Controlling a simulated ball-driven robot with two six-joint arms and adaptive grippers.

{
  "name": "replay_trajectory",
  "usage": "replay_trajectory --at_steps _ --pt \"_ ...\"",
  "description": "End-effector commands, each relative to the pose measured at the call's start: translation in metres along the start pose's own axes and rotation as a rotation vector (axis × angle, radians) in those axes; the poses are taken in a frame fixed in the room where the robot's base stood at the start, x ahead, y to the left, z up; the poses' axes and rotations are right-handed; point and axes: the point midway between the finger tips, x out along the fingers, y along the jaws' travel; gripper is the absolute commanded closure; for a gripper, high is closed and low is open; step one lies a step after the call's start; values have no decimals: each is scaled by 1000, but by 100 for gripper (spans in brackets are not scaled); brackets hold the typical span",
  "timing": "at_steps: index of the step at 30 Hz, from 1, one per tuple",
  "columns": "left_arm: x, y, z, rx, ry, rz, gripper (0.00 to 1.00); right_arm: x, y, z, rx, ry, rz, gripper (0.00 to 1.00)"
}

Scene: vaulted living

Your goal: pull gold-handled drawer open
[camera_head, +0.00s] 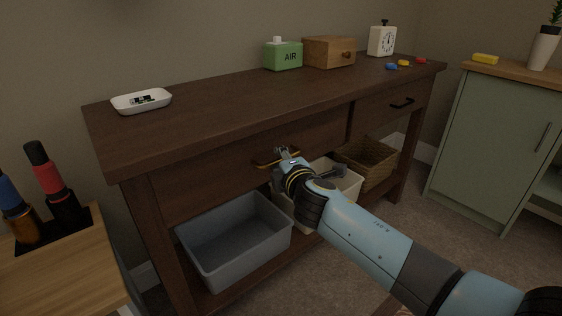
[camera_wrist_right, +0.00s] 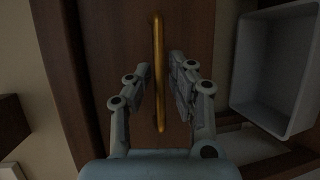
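The gold handle (camera_head: 262,164) is on the left drawer (camera_head: 205,186) of the dark wooden console, and that drawer looks closed. My right gripper (camera_head: 284,153) is at the handle's right part in the head view, which hides some of it. In the right wrist view, the gold handle (camera_wrist_right: 159,70) runs upright between the two fingers of my right gripper (camera_wrist_right: 158,78). The fingers are open, one on each side, with gaps to the bar. My left gripper is out of view.
A grey bin (camera_head: 235,240), a pale bin (camera_head: 345,184) and a wicker basket (camera_head: 368,163) stand on the lower shelf. A second drawer with a black handle (camera_head: 402,103) is at right. A white dish (camera_head: 141,102) sits on the console top (camera_head: 225,100).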

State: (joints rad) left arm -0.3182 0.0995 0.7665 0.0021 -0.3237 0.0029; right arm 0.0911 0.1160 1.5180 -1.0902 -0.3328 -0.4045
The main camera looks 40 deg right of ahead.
Motion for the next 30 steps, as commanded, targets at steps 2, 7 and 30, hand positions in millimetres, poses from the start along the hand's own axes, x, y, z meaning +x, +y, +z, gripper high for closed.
replay_trajectory --at_steps 2,7,30 --pt "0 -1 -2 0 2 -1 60 1 0 0 0 0 0 80" --pt "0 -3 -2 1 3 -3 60 1 0 0 0 0 0 80" --pt "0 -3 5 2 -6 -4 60 1 0 0 -1 0 1 100"
